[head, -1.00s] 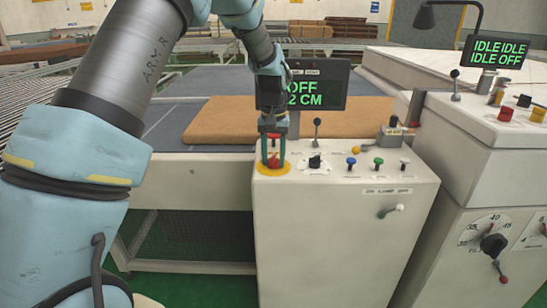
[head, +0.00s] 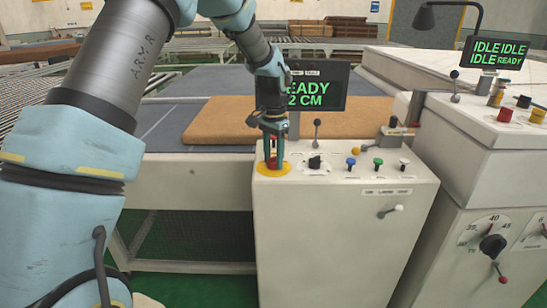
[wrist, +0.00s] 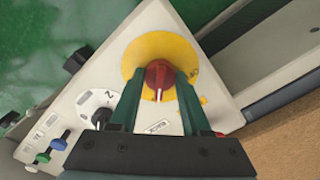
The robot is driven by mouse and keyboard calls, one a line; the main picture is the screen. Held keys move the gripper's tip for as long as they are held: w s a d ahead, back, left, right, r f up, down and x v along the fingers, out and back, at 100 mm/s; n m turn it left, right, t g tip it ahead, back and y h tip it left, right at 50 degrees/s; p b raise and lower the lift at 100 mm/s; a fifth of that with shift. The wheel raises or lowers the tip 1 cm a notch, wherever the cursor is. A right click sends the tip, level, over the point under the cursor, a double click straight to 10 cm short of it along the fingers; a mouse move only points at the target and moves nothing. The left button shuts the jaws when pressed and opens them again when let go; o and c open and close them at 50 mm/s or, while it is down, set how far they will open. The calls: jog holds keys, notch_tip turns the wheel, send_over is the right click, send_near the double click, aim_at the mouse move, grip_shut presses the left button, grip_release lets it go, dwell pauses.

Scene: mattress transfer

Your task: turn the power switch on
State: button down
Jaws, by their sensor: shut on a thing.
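The power switch is a red knob (wrist: 158,80) on a yellow round plate (wrist: 160,48), at the far-left corner of the white control box (head: 340,235). In the head view the red knob (head: 272,162) shows low between the fingers. My gripper (wrist: 160,85) points down over it, with its two green fingers on either side of the knob, shut on it. The white mark on the knob points toward the gripper's base in the wrist view. The screen (head: 318,88) behind the box reads "EADY" and "2 CM", its left part hidden by my arm.
A black selector knob (head: 315,162), an upright lever (head: 317,130) and blue, green and white buttons stand to the right of the switch. A second console (head: 480,130) is at the right; its screen (head: 494,53) reads IDLE and READY. A brown mattress (head: 230,120) lies behind.

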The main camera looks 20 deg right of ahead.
aim_at(274, 156)
dwell(0.4)
jog(key=shift+c, duration=1.8)
grip_release()
notch_tip(274, 156, up, 11)
jog(key=b, duration=0.2)
jog(key=shift+f, duration=0.1)
